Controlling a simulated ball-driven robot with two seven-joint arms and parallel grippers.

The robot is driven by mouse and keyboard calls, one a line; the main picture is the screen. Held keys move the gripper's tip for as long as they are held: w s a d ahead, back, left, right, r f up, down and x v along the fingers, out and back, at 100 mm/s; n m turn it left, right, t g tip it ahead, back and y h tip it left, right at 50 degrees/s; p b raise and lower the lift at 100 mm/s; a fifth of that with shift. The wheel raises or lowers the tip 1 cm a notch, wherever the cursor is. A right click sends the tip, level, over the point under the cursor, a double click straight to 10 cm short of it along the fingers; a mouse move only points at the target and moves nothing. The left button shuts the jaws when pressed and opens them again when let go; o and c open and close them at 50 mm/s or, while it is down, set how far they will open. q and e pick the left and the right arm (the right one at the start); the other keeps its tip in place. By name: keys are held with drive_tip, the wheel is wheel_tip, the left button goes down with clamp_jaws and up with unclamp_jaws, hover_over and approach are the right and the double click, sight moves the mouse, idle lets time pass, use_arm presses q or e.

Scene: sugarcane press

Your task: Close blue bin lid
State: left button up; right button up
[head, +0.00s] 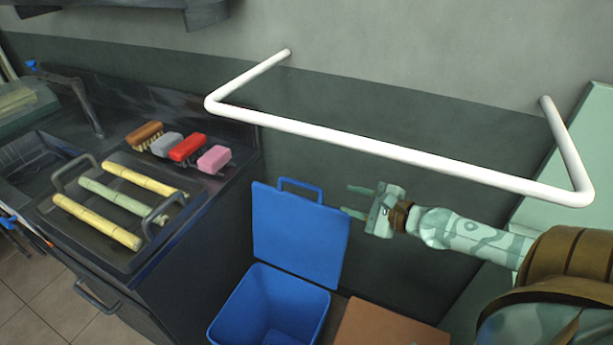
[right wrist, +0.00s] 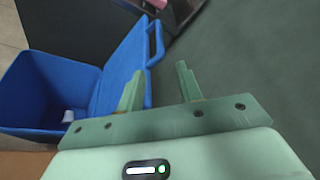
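The blue bin (head: 268,308) stands open on the floor beside the dark counter. Its blue lid (head: 297,238) stands upright at the bin's back, with a loop handle (head: 301,184) on its top edge. My right gripper (head: 352,201) is open and empty, just right of the lid's upper right corner. In the right wrist view, the bin (right wrist: 42,88) is at the left and the lid (right wrist: 122,62) is close by the left finger of my gripper (right wrist: 159,72). Whether that finger touches the lid I cannot tell. My left gripper is not in view.
A white wall rail (head: 380,150) juts out above the bin and my right arm. A brown box-like surface (head: 385,325) lies right of the bin. The counter at left holds a tray (head: 75,225) with cane sticks (head: 97,222) and several brushes (head: 187,149).

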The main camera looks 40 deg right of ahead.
approach(309, 187)
drive_tip(key=x, duration=0.4)
drive_tip(key=shift+d+f, duration=0.1)
drive_tip(key=b+x, duration=0.2)
drive_tip(key=x, duration=0.5)
drive_tip(key=shift+w+f, duration=0.1)
drive_tip(key=shift+w, duration=0.2)
clamp_jaws()
